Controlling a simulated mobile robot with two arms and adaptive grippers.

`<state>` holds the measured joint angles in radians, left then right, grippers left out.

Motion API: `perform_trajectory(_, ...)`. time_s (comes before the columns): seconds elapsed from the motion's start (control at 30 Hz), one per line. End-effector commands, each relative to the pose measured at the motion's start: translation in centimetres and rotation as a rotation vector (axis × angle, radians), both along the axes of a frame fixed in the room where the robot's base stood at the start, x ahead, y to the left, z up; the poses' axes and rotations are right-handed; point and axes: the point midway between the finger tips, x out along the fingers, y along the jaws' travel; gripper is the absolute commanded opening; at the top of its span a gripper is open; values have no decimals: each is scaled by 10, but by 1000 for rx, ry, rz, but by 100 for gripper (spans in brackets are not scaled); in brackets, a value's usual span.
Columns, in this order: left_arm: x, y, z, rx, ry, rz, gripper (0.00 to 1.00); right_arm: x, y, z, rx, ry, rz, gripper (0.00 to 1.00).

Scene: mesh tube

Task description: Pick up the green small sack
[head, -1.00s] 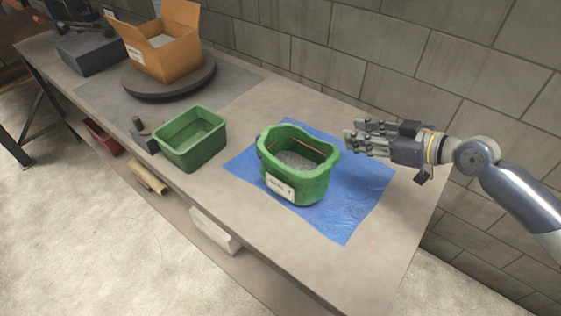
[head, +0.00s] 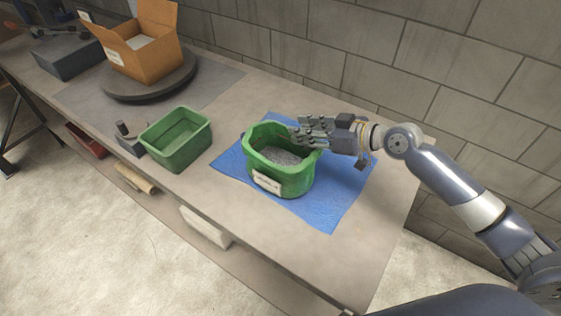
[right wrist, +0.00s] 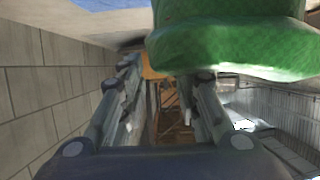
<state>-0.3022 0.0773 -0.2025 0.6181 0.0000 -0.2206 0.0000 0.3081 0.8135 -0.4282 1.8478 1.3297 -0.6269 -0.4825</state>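The green small sack (head: 292,183) stands upright and open on a blue mat (head: 333,207). It has a white label on its front and grey granular contents. My right gripper (head: 298,132) is at the sack's far right rim, overlapping it in the head view; I cannot tell if it touches. In the right wrist view the two fingers (right wrist: 165,100) are apart with nothing seen between them, and the green sack (right wrist: 235,50) fills the upper right, beside the fingers. My left gripper is not in view.
A green bin (head: 186,155) stands left of the sack. An open cardboard box (head: 150,58) sits on a round dark turntable (head: 150,88) farther left. A block wall (head: 400,65) runs close behind the workbench (head: 240,215). The bench's front right is clear.

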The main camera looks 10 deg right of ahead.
Motion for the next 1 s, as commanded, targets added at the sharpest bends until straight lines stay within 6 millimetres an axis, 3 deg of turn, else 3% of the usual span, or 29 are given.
perform_trajectory(0.1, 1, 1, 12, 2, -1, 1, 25, 10, 14, -3, 5, 1, 0, 29)
perform_trajectory(0.27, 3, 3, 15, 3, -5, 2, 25, 21, 23, -11, 3, -1, 0, 29)
perform_trajectory(0.57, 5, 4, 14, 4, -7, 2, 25, 23, 25, -15, 0, 0, 0, 29)
perform_trajectory(0.7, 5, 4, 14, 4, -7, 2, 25, 23, 25, -14, 1, -1, 0, 0)
perform_trajectory(1.0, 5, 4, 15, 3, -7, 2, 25, 24, 25, -12, 1, -5, -1, 0)
